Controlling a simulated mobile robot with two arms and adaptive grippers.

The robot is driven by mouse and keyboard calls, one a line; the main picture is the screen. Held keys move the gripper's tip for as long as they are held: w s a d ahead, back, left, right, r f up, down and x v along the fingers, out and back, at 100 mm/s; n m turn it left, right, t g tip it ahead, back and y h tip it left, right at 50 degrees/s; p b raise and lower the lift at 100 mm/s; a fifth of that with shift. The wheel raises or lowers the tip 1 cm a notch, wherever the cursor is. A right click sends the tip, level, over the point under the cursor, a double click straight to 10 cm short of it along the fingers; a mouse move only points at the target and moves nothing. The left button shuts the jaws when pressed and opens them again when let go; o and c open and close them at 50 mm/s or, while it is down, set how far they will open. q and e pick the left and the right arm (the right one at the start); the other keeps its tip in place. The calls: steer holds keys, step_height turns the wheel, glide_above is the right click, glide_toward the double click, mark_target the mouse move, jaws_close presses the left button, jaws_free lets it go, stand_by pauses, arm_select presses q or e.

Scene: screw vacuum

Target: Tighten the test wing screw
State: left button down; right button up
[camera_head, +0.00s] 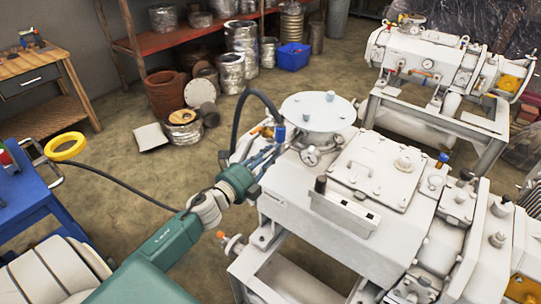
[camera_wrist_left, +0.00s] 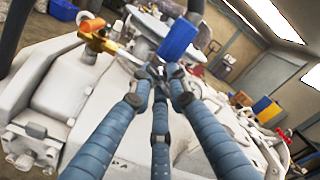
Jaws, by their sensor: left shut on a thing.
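My left gripper (camera_head: 276,150) reaches in from the left to the near-left end of the white vacuum machine (camera_head: 352,248). In the left wrist view its blue ribbed fingers (camera_wrist_left: 160,72) converge and are shut on a small part, which I take to be the test wing screw. The fingertips mostly hide that part, so its turn angle cannot be told. A blue cap or handle (camera_wrist_left: 178,40) stands just beyond the fingertips. A brass fitting with an orange end (camera_wrist_left: 97,36) sits to their left. My right gripper is not in view.
A round white lid (camera_head: 319,112) and a pressure gauge (camera_head: 311,157) sit close to the gripper. A dark hose (camera_head: 241,112) arches behind it. A second white machine (camera_head: 425,60) stands at the back right. A blue table (camera_head: 30,196) is at the left, with open floor between.

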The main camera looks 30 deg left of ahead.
arm_select(q)
steer(key=shift+d+f+m, duration=0.2)
steer(key=shift+d+m, duration=0.05)
steer(key=shift+m, duration=0.15)
steer(key=c, duration=1.7)
jaws_free()
steer(key=shift+s+r, duration=0.1)
steer(key=shift+s, duration=0.05)
steer(key=s, duration=0.8)
steer(key=s+a, duration=0.1)
steer(key=s, duration=0.3)
steer(key=shift+r, duration=0.1)
